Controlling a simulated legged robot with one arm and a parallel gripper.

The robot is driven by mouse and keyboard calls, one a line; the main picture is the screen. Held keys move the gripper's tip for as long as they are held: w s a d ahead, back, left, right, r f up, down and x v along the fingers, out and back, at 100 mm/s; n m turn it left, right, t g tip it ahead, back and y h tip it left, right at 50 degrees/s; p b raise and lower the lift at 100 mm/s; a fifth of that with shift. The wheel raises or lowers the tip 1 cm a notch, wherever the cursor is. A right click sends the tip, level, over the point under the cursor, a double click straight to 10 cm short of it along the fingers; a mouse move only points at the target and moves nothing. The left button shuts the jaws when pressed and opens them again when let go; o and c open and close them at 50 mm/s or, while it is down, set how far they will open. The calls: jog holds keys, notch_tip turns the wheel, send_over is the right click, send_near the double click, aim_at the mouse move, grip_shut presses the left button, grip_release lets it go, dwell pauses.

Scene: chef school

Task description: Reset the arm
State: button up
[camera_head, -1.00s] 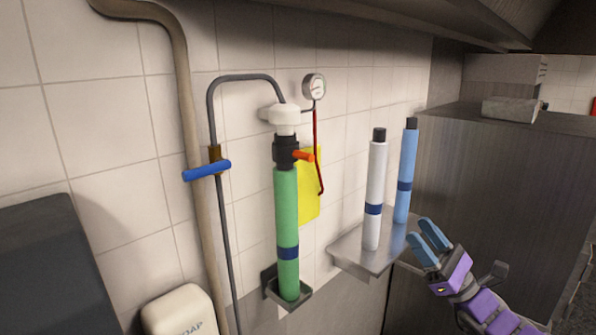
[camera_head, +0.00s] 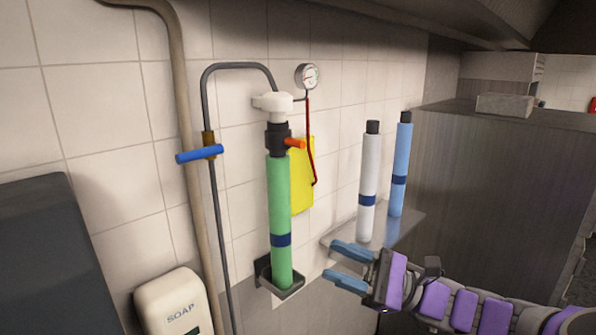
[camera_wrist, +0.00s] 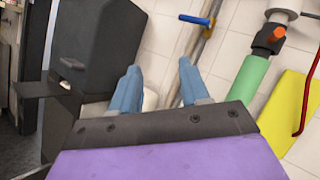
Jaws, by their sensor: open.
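My gripper (camera_head: 338,266) is open and empty, with two blue fingers pointing left in the head view. It is in front of the small metal shelf (camera_head: 408,228) and to the right of the green cylinder's lower end. In the wrist view my gripper (camera_wrist: 156,88) shows its two fingers apart with nothing held between them. My purple arm reaches in from the lower right of the head view.
A green cylinder (camera_head: 279,205) stands in a wall bracket under a white cap. White (camera_head: 368,185) and blue (camera_head: 400,170) cylinders stand on the shelf. A soap dispenser (camera_head: 178,306), blue-handled pipe valve (camera_head: 199,153) and dark box (camera_head: 50,255) line the left.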

jog(key=s+a+f+n+g+h+b, duration=0.2)
jog(key=s+a+f+n+g+h, duration=0.25)
jog(key=s+a+f, duration=0.35)
jog(key=s+a+f+n+g+h+b, duration=0.25)
jog(key=s+a+f+h, duration=0.3)
jog(key=s+f, duration=0.35)
jog(key=s+d+f+n+t+h+b, duration=0.1)
jog(key=s+d+f+n+h+b, duration=0.1)
jog(key=s+d+f+h, duration=0.3)
jog(key=s+d+f+n+t+h+b, duration=0.1)
jog(key=s+d+f+h, duration=0.5)
jog(key=d, duration=0.7)
jog(key=shift+s+d+f+n+h+b, duration=0.3)
jog(key=shift+f+n+h+b, duration=0.55)
jog(key=shift+f+n, duration=0.5)
jog(key=shift+a+r, duration=0.1)
jog(key=shift+a, duration=0.15)
